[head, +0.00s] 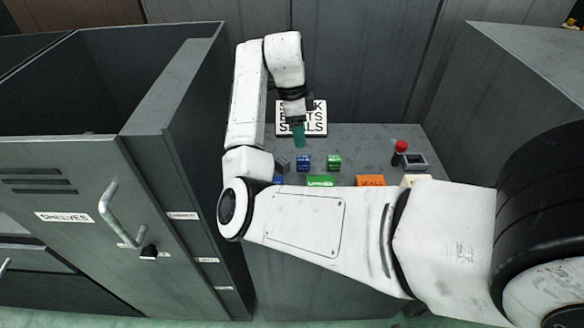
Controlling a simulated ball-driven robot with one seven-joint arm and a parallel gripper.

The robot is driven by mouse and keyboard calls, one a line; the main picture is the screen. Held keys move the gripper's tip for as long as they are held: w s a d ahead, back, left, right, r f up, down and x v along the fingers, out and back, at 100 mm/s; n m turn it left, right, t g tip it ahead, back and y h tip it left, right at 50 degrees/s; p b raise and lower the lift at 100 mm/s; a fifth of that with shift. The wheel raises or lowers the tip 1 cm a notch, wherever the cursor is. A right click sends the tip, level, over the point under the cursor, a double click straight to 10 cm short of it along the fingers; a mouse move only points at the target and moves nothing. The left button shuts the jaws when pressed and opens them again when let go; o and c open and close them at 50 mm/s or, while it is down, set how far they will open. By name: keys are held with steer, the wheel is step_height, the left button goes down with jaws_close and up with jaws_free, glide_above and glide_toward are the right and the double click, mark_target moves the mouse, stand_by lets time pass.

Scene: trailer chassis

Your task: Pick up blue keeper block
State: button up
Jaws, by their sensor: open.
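A small blue block (304,162) sits on the grey bench top, between a grey block (282,164) and a green block (334,162). My gripper (299,142) points down with its teal fingertips just behind the blue block in the picture, apart from it. It is open, and nothing shows between the fingers. The fingers are small and their height above the bench is hard to tell.
Behind my arm are a green labelled piece (320,181), an orange one (370,180) and a blue edge (277,180), partly hidden. A red button (401,146) and a small box (415,161) stand right. A sign (314,117) stands behind. A tall cabinet (185,130) flanks the left.

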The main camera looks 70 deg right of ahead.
mark_target(303, 159)
steer(key=f, duration=0.6)
steer(key=s+f+p, duration=0.1)
steer(key=f, duration=0.3)
steer(key=shift+d, duration=0.4)
steer(key=shift+r, duration=0.1)
jaws_close()
